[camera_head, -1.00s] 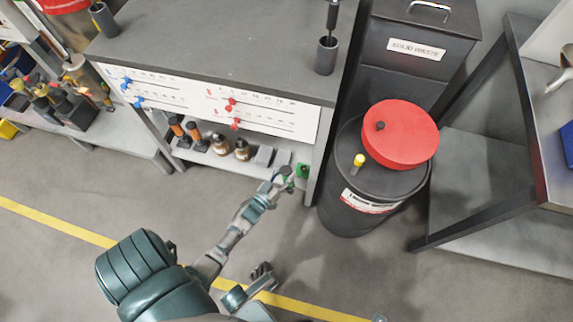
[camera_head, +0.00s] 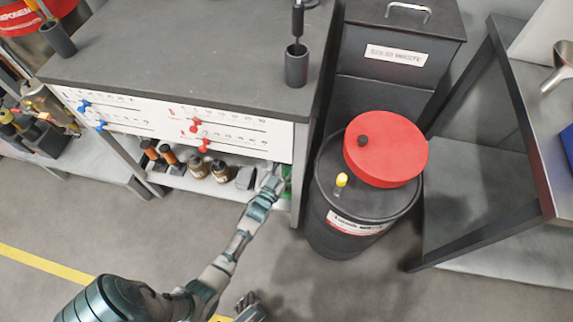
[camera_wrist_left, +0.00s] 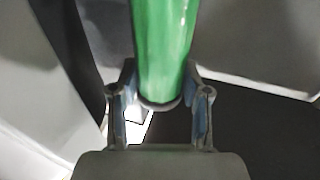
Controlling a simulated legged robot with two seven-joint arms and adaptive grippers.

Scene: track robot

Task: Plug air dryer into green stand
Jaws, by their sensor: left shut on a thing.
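My left gripper (camera_head: 273,182) reaches to the right end of the shelf under the grey bench, beside a green thing (camera_head: 286,186) that it partly hides. In the left wrist view, my left gripper (camera_wrist_left: 159,105) has its two fingers on either side of a green cylinder (camera_wrist_left: 165,45) and is shut on it. I cannot tell whether this cylinder is the air dryer or part of the green stand. My right gripper (camera_head: 247,303) is low in the head view, above the floor and apart from the shelf; its finger opening is unclear.
Bottles (camera_head: 198,168) and grey blocks (camera_head: 245,178) stand on the shelf left of my left gripper. The bench leg (camera_head: 299,180) is close on the right. A black drum (camera_head: 335,195) with a red lid (camera_head: 388,150) stands beyond it. The floor in front is clear.

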